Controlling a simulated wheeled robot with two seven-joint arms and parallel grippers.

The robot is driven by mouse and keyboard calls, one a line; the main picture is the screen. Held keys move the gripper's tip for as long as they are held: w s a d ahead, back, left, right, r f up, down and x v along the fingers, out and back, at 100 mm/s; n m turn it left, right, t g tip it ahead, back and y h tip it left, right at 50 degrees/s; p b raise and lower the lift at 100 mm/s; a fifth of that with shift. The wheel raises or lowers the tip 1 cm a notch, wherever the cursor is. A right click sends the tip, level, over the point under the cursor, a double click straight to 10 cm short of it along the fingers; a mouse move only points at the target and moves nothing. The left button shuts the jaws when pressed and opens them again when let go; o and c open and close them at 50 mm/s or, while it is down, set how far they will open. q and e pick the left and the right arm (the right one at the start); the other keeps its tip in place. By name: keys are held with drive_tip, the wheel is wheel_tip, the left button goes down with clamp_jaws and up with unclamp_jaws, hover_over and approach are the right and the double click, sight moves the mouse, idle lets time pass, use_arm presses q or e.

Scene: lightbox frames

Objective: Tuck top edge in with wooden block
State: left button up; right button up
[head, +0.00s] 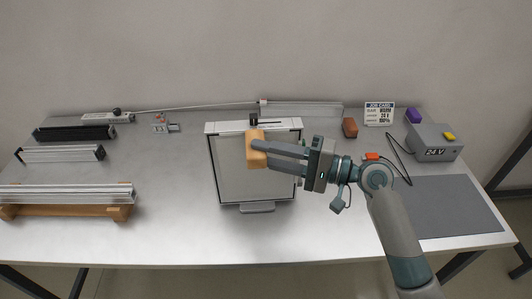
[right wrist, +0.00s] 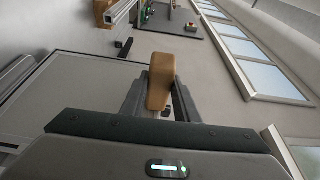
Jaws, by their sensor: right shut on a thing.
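The lightbox frame (head: 226,178) lies on the table in the middle of the head view. It has a pale grey panel, a dark border and a light bar along its top edge (head: 225,127). My right gripper (head: 270,155) is shut on the tan wooden block (head: 256,150), over the upper right part of the frame. The block (right wrist: 160,80) also shows between the fingers in the right wrist view, with the panel (right wrist: 75,95) to its left. I cannot tell whether the block touches the panel. The arm and block hide part of the frame's right side. My left gripper is not in view.
A 24 V power box (head: 435,143), purple block (head: 412,115), job card (head: 379,113) and brown block (head: 349,127) stand at the back right. A grey mat (head: 450,210) lies right. Metal profiles (head: 65,195) rest on a wooden stand at left. Bare table lies between the profiles and frame.

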idle(0.3)
drive_tip(key=shift+s+p, duration=0.5)
drive_tip(key=shift+s, duration=0.5)
drive_tip(key=shift+s+d+p, duration=0.15)
drive_tip(key=shift+s+p, duration=0.45)
drive_tip(key=shift+s, duration=1.4)
